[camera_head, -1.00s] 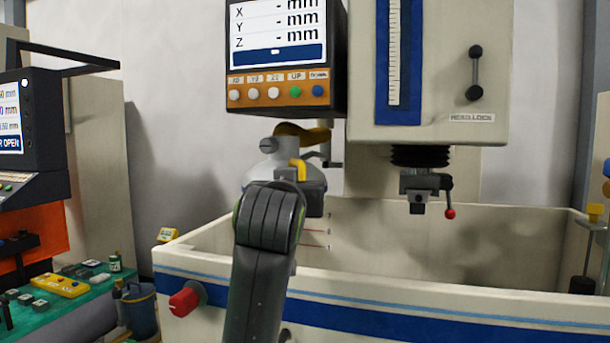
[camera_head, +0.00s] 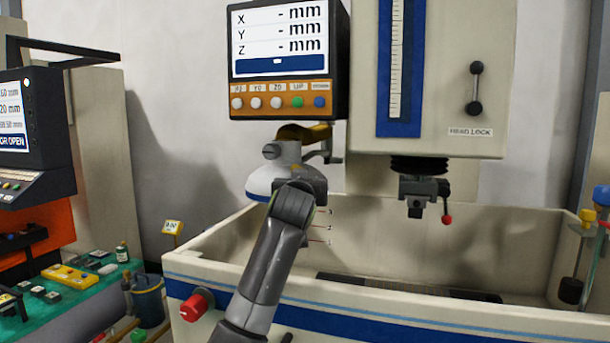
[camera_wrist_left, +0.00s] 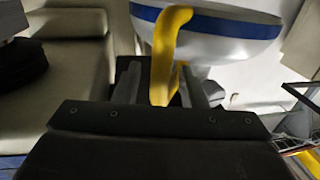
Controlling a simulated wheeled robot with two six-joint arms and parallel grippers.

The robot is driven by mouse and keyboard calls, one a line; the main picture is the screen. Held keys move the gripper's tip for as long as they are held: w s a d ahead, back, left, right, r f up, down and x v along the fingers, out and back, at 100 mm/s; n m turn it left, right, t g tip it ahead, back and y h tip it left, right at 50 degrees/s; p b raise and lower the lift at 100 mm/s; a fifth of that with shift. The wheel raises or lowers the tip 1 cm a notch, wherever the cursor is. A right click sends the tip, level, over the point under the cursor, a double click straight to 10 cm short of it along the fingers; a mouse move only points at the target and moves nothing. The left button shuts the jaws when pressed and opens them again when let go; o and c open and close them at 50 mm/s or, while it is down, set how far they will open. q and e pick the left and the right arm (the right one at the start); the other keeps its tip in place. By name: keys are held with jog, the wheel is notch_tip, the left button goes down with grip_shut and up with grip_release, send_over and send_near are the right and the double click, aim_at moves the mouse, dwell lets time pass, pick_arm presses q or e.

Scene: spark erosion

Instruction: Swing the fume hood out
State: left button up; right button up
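The fume hood (camera_head: 268,180) is a pale cone with a blue rim, hanging below the display over the tank's left back part. In the left wrist view its rim (camera_wrist_left: 225,22) fills the top, with a yellow handle (camera_wrist_left: 165,55) hanging down. My left gripper (camera_head: 300,187) is in front of the hood and covers its right part and the handle in the head view. In the left wrist view the fingers (camera_wrist_left: 160,88) stand apart on either side of the handle's lower end. A narrow gap shows left of the handle. My right gripper is not in view.
The display box (camera_head: 288,58) hangs above the hood. The machine head (camera_head: 450,80) with its tool holder (camera_head: 418,190) is to the right. The white tank (camera_head: 400,300) stands below, with a red knob (camera_head: 193,307). A green bench (camera_head: 75,290) with small parts is left.

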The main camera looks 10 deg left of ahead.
pick_arm(q)
jog(key=shift+w, duration=0.65)
grip_shut()
